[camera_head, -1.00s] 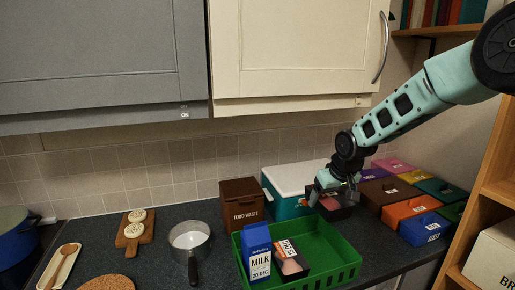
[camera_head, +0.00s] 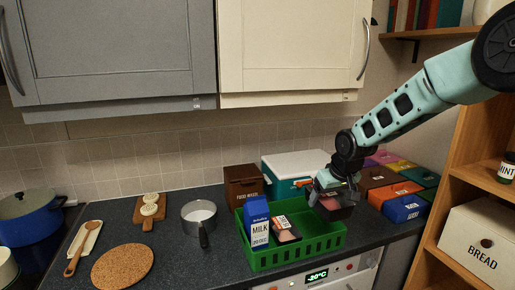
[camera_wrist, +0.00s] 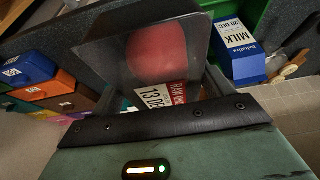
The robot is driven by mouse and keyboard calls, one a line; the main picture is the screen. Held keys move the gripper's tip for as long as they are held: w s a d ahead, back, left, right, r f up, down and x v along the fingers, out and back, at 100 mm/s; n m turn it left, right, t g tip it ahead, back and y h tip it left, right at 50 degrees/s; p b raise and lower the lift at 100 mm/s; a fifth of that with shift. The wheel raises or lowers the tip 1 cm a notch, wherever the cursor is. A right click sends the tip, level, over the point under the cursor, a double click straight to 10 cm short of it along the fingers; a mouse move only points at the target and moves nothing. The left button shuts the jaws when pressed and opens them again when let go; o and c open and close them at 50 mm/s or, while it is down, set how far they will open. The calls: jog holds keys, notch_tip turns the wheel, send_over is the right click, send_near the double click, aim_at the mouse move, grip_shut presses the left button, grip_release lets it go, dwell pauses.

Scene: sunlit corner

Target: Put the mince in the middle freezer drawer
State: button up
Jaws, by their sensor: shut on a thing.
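The mince is a dark tray (camera_head: 335,209) with a round pinkish-red patch, held in my gripper (camera_head: 333,188). In the wrist view the mince (camera_wrist: 157,50) fills the upper middle, and its label reads "RAW MINCE" and "13 DEC". My gripper is shut on it, above the counter at the right end of the green crate. A white appliance front (camera_head: 345,280) with a display reading -20°C (camera_head: 317,276) shows under the counter edge at the bottom. Its drawers are out of view.
The green crate (camera_head: 300,257) holds a blue milk carton (camera_head: 257,224) and a labelled dark pack (camera_head: 285,230). Behind are a brown food-waste bin (camera_head: 243,184) and a white-lidded teal box (camera_head: 292,164). Coloured boxes (camera_head: 405,207) stand right, beside a wooden shelf (camera_head: 455,195).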

jog(key=shift+s+d+f+b, duration=0.15)
jog(key=shift+s+f, duration=0.15)
jog(key=shift+s, duration=0.15)
jog(key=shift+s+f+b, duration=0.15)
jog(key=shift+s+f, duration=0.1)
jog(key=shift+s, duration=0.2)
jog(key=s+d+f+m+b, duration=0.1)
jog(key=s+d+f+b, duration=0.2)
jog(key=f, duration=0.4)
jog(key=s+d+f+m+h+b, duration=0.1)
jog(key=s+d+f+b, duration=0.2)
jog(key=s+d+f, duration=0.2)
jog(key=s+d+f+m+b, duration=0.1)
jog(key=s+d+f+b, duration=0.2)
jog(key=s+f, duration=0.5)
notch_tip(320, 180, down, 3)
jog(key=shift+d+m, duration=0.3)
jog(key=shift+d, duration=0.1)
